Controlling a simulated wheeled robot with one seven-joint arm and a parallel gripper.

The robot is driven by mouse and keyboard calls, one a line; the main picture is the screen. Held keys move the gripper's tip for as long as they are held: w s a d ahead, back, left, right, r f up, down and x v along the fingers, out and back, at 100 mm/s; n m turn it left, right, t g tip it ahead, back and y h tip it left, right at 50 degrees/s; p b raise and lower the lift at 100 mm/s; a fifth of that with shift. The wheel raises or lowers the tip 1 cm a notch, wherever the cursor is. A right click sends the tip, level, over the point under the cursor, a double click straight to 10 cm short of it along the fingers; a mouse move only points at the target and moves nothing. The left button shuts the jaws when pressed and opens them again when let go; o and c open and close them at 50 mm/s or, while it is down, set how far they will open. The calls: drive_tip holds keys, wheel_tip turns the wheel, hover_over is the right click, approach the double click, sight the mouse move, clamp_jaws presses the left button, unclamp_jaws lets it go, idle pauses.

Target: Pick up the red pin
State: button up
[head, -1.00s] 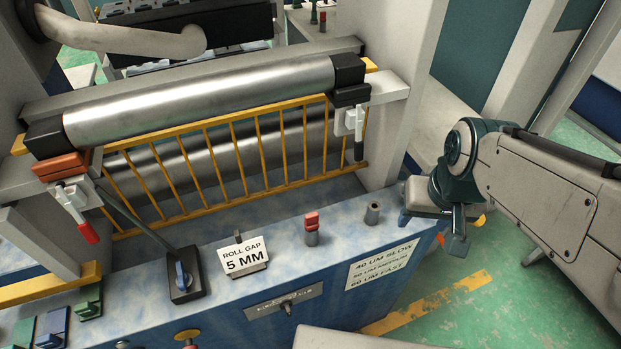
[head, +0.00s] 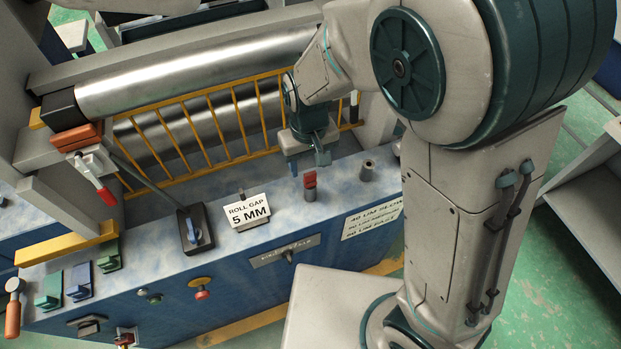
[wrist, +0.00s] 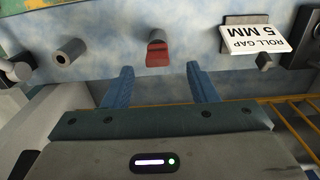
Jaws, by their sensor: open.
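The red pin (head: 310,180) stands upright in a grey socket on the blue machine ledge, to the right of the "ROLL GAP 5 MM" sign. In the wrist view its red top (wrist: 157,55) shows just beyond the fingertips, roughly between them. My gripper (head: 307,166) hangs over the ledge behind the pin in the head view. In the wrist view its two blue fingers (wrist: 160,72) are apart with nothing between them.
An empty grey socket (head: 367,170) stands right of the pin. The sign (head: 248,212) and a black-based lever (head: 192,232) stand to the left. A yellow guard rail (head: 222,130) and a steel roller (head: 195,72) lie close behind my gripper.

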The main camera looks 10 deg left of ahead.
sight(310, 173)
drive_tip(key=shift+w+d+f+p, duration=0.1)
drive_tip(key=shift+f+p, duration=0.05)
drive_tip(key=shift+f, duration=1.4)
drive_tip(key=shift+w+f+p, duration=0.1)
drive_tip(key=shift+f+p, duration=0.05)
drive_tip(key=shift+f, duration=1.35)
drive_tip(key=shift+c, duration=0.3)
drive_tip(key=c, duration=1)
